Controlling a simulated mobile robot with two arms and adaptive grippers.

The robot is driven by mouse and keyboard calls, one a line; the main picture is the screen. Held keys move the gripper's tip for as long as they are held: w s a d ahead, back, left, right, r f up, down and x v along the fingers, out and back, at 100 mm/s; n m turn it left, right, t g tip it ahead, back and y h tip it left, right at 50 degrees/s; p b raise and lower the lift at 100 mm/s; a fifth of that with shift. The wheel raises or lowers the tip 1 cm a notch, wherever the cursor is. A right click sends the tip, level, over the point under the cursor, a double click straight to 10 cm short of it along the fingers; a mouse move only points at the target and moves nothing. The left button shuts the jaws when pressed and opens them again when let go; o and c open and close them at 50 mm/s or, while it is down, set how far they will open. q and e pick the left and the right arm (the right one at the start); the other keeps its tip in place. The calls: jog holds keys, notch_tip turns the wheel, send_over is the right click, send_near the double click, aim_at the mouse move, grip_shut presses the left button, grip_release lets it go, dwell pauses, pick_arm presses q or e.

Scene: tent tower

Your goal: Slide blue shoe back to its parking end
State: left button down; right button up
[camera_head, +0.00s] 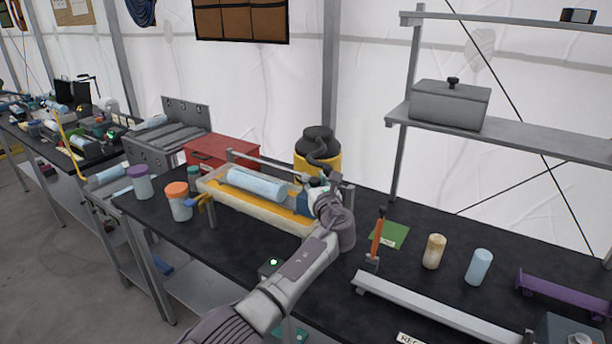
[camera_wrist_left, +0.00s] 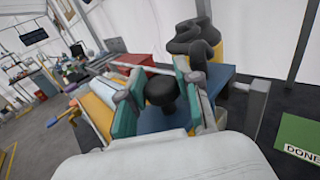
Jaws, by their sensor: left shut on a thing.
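The blue shoe (camera_head: 302,203) sits at the right end of a long pale tray (camera_head: 262,219), mostly hidden by my left gripper (camera_head: 316,190). In the left wrist view the blue shoe (camera_wrist_left: 165,121) carries a black knob (camera_wrist_left: 160,92). The teal fingers of my left gripper (camera_wrist_left: 158,88) stand on both sides of the knob and are shut on it. A pale blue cylinder (camera_head: 256,185) lies in the tray, left of the shoe. A grey rail (camera_head: 268,163) runs along the tray's back side. My right gripper is not in view.
Orange-lidded (camera_head: 178,201) and purple-lidded (camera_head: 140,183) jars stand left of the tray. A yellow and black canister (camera_head: 317,154) and a red box (camera_head: 221,151) are behind it. A green card (camera_head: 389,235) and an orange-handled tool (camera_head: 377,240) lie to the right.

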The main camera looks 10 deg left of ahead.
pick_arm(q)
jog(key=shift+s+d, duration=0.15)
jog(key=shift+d, duration=0.3)
jog(key=shift+f, duration=0.1)
jog(key=c, duration=0.9)
grip_release()
jog(key=shift+d, duration=0.15)
jog(key=shift+o, duration=0.7)
jog(key=shift+s, duration=0.1)
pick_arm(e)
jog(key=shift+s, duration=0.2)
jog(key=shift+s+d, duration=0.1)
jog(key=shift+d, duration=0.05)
pick_arm(q)
jog(key=shift+s, duration=0.1)
